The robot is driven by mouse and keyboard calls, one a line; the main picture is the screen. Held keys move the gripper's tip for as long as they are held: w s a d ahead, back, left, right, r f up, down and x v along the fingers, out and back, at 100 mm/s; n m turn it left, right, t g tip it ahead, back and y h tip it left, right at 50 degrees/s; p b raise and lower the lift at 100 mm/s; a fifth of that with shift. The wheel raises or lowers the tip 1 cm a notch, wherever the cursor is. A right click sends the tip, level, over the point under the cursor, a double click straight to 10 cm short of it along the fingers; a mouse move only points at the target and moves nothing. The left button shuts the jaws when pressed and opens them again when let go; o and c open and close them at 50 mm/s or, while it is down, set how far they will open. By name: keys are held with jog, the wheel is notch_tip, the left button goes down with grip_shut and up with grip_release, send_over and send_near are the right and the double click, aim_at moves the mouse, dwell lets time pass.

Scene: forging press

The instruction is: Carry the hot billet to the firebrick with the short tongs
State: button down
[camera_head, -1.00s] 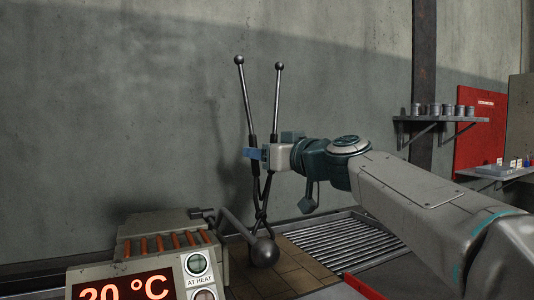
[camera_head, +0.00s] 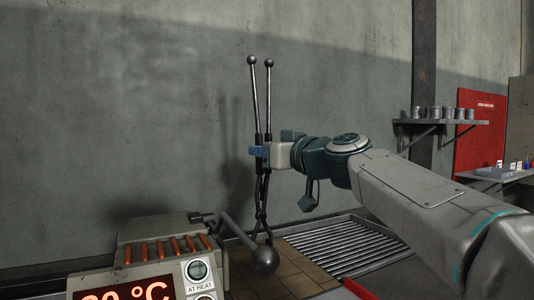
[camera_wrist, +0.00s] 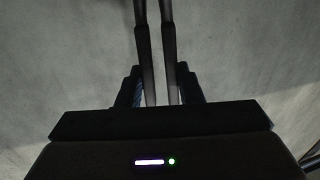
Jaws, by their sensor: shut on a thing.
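The short tongs (camera_head: 257,120) stand upright in the head view, ball-ended handles up, crossing near the bottom. My gripper (camera_head: 258,152) is shut on the handles partway down, its blue finger showing at their left. In the wrist view, the two handles of the tongs (camera_wrist: 157,50) run close together between the fingers of my gripper (camera_wrist: 160,88). The tongs' lower ends are by a dark ball knob, and I cannot make out their tips or a billet. A brown tiled surface (camera_head: 304,263) lies below; I cannot tell whether it is the firebrick.
A heater (camera_head: 150,232) with copper-coloured bars and a partly cut-off red °C display stands at the lower left. Its lever ends in the ball knob (camera_head: 264,261). A slatted grate (camera_head: 345,243) lies right of the tiles. A wall shelf (camera_head: 440,122) holds several pots.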

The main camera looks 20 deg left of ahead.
notch_tip(320, 180, up, 10)
jog(key=p, duration=0.6)
jog(key=shift+f+p, duration=0.2)
jog(key=shift+p, duration=0.2)
